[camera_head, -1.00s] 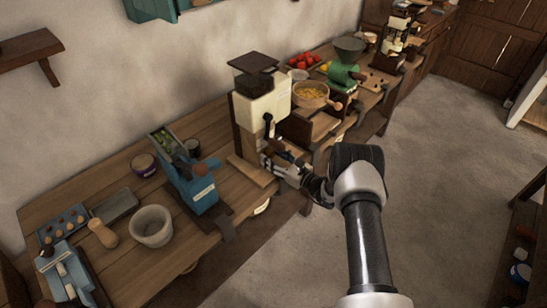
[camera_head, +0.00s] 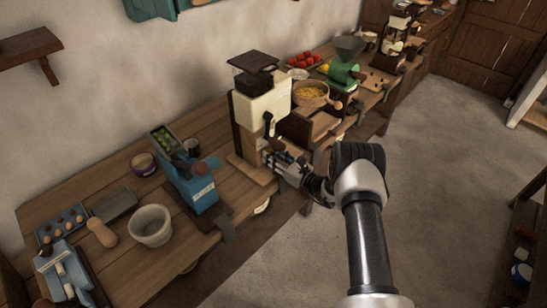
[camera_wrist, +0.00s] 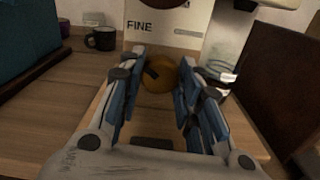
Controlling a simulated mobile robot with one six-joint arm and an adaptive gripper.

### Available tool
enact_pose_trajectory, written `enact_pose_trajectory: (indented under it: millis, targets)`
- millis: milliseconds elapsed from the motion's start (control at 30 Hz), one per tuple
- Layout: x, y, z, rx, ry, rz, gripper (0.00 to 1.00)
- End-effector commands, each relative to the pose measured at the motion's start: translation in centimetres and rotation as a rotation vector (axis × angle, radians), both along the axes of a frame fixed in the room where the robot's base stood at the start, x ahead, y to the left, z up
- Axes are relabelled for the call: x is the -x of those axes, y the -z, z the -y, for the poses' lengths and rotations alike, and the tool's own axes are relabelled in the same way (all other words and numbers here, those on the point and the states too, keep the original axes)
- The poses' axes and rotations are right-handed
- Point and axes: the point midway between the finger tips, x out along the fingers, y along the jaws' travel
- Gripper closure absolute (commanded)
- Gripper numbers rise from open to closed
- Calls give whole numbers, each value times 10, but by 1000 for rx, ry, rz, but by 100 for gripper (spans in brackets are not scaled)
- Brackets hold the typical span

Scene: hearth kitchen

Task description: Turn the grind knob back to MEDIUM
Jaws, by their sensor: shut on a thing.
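The cream grinder (camera_head: 262,105) stands upright on the wooden bench, with a dark hopper on top and a black crank on its side. In the wrist view its cream face (camera_wrist: 172,32) bears the word FINE. The round wooden grind knob (camera_wrist: 159,77), with a dark mark on its upper left, sits between my fingertips below that face. My gripper (camera_wrist: 157,80) is shut on it, with a blue-padded finger at each side. In the head view my gripper (camera_head: 276,160) is low at the grinder's front, and the knob is too small to make out. I see no MEDIUM label.
A blue machine (camera_head: 195,185), a grey bowl (camera_head: 152,226) and a purple-banded pot (camera_head: 143,164) stand to the left. A dark mug (camera_wrist: 101,39) stands behind. The floor in front is clear.

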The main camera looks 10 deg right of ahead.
Motion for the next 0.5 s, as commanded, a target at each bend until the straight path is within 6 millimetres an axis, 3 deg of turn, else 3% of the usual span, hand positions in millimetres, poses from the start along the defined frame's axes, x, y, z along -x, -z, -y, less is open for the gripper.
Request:
enact_pose_trajectory:
  millis: [500]
  targets:
    - [0, 2, 0, -360, 0, -263, 92]
